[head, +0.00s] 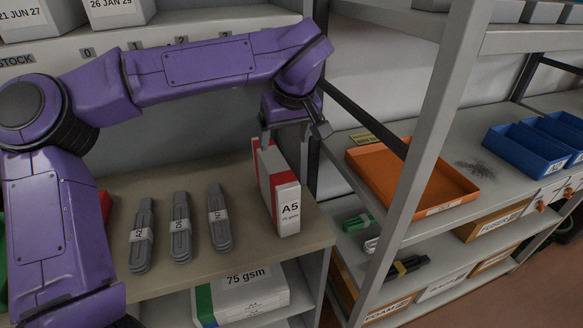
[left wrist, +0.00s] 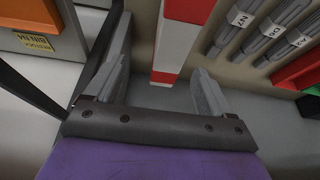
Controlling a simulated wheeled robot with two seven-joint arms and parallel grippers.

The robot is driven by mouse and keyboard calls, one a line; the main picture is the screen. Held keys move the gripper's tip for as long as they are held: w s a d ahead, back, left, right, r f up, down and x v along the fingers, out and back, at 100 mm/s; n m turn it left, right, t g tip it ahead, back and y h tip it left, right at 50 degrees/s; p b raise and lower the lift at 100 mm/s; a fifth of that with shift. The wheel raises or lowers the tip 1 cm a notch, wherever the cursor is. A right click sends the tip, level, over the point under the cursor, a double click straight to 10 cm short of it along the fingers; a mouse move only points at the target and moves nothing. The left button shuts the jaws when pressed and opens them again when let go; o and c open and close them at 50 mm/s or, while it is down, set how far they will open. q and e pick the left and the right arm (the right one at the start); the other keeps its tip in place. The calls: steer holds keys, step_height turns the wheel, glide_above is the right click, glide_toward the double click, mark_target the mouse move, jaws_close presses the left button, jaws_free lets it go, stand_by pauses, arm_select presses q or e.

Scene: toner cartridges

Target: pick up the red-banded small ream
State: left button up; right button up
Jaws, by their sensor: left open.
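The small ream (head: 283,192), white with a red band and marked A5 75 gsm, stands upright near the right end of the brown shelf. In the left wrist view its red and white wrapper (left wrist: 182,42) runs down from the top edge, between the lines of the two fingers. My left gripper (head: 293,137) is at the ream's top rear, fingers apart. It also shows in the left wrist view (left wrist: 163,72), open, with nothing clamped. Whether a finger touches the ream I cannot tell. My right gripper is not in view.
Several grey strapped bundles (head: 180,228) lie left of the ream. A larger 75 gsm ream (head: 242,296) lies on the shelf below. A grey rack post (head: 425,130) and an orange tray (head: 430,185) are to the right. Bare shelf separates the bundles from the ream.

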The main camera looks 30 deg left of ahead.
mark_target(274, 160)
arm_select(q)
steer(key=f, duration=0.1)
steer(key=s+a+f, duration=0.1)
steer(key=f, duration=0.1)
steer(key=a+f, duration=0.1)
steer(key=f, duration=0.1)
steer(key=shift+s+a, duration=0.15)
steer(key=shift+s, duration=0.05)
steer(key=x, duration=0.2)
steer(key=w+x, duration=0.1)
steer(key=x, duration=0.1)
steer(key=shift+w+f+p, duration=0.1)
steer(key=shift+f+p, duration=0.2)
steer(key=shift+s+r, duration=0.1)
steer(key=shift+s, duration=0.2)
steer(key=shift+c, duration=0.9)
jaws_close()
steer(key=shift+w, duration=0.1)
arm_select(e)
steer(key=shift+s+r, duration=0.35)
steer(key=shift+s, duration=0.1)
